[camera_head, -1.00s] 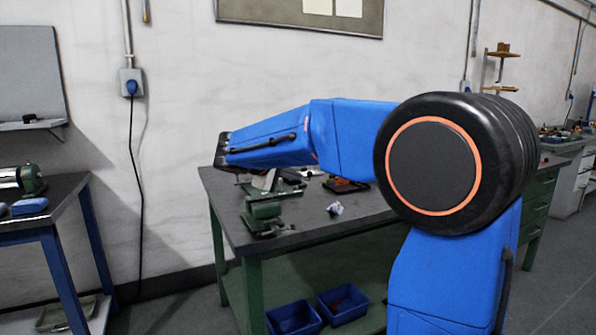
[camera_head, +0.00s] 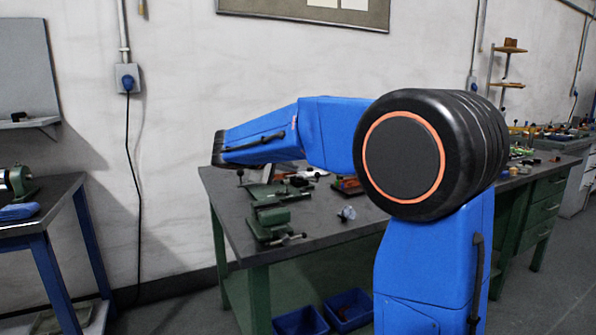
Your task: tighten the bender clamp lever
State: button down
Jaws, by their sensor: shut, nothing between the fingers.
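Two green metal devices stand at the left end of the dark-topped bench (camera_head: 330,215). The nearer one (camera_head: 268,218) looks like a small vise, with a bar handle (camera_head: 286,239) at its front. The one behind it (camera_head: 262,190) is lower and partly covered by my arm. A thin upright piece with a dark knob (camera_head: 240,175) shows at its left. I cannot tell which part is the bender clamp lever. My blue arm reaches left above these devices and ends in a black section. My gripper itself is not visible.
A small grey object (camera_head: 347,213) lies on the bench, right of the vise. Blue bins (camera_head: 300,321) sit under the bench. Another bench (camera_head: 50,205) with a machine stands at the left. A wall socket with a hanging cable (camera_head: 128,78) is behind the gap.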

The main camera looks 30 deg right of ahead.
aim_at(317, 174)
jog(key=x, duration=1.2)
jog(key=shift+w+d+f, duration=0.1)
jog(key=shift+w+d, duration=0.1)
jog(key=shift+d, duration=0.1)
jog(key=shift+d, duration=0.1)
jog(key=shift+s+d+n+t+y, duration=0.1)
jog(key=shift+d+n+t+y, duration=0.8)
jog(key=shift+n+t, duration=0.3)
jog(key=d+n+t+y, duration=0.1)
jog(key=n, duration=0.1)
jog(key=w+d+n+t+y, duration=0.1)
jog(key=t+y, duration=0.1)
jog(key=shift+d+n, duration=0.25)
jog(key=shift+n, duration=0.15)
jog(key=shift+w+d, duration=0.75)
jog(key=shift+d, duration=0.05)
jog(key=shift+w+d, duration=0.7)
jog(key=shift+w, duration=0.2)
